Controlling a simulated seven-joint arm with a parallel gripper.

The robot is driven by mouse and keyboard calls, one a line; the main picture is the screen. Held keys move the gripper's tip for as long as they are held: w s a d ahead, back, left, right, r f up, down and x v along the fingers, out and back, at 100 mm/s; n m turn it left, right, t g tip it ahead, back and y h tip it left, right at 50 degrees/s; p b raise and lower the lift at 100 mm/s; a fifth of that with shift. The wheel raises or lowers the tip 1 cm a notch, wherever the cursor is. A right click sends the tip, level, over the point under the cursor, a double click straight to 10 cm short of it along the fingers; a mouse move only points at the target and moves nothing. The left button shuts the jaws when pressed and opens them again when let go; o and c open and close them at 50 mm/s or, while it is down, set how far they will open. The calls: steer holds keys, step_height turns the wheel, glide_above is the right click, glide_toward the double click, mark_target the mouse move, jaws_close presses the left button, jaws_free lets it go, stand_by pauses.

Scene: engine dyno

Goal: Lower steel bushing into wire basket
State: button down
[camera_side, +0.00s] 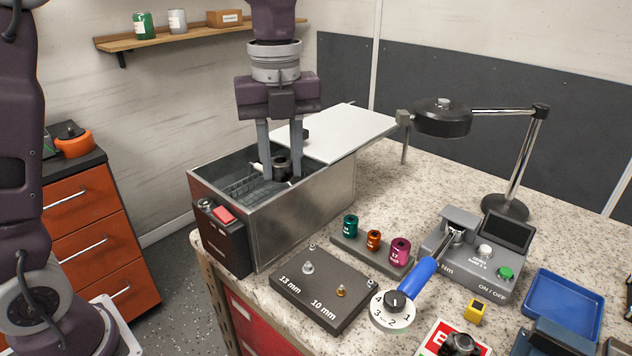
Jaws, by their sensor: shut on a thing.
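The steel bushing (281,166) is a short dark grey ring-shaped part. My gripper (281,172) points down and is shut on it between its two grey fingers. The bushing hangs upright inside the open part of the steel tank. The wire basket (246,188) shows as a dark mesh inside the tank, below and left of the bushing. I cannot tell whether the bushing touches the basket; the tank's front wall hides the basket's lower part.
The steel tank (310,212) has walls around my fingers and a white lid (335,133) slid to the right. A dark control box (222,238) with a red switch is on its left end. A lamp (442,117), colored sockets and a torque tester (470,258) stand to the right.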

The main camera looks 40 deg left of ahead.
steer(key=w+a+f, duration=0.1)
steer(key=a, duration=1)
steer(key=shift+w, duration=0.15)
steer(key=shift+f, duration=0.1)
steer(key=shift+f, duration=5.4)
steer(key=c, duration=1)
jaws_free()
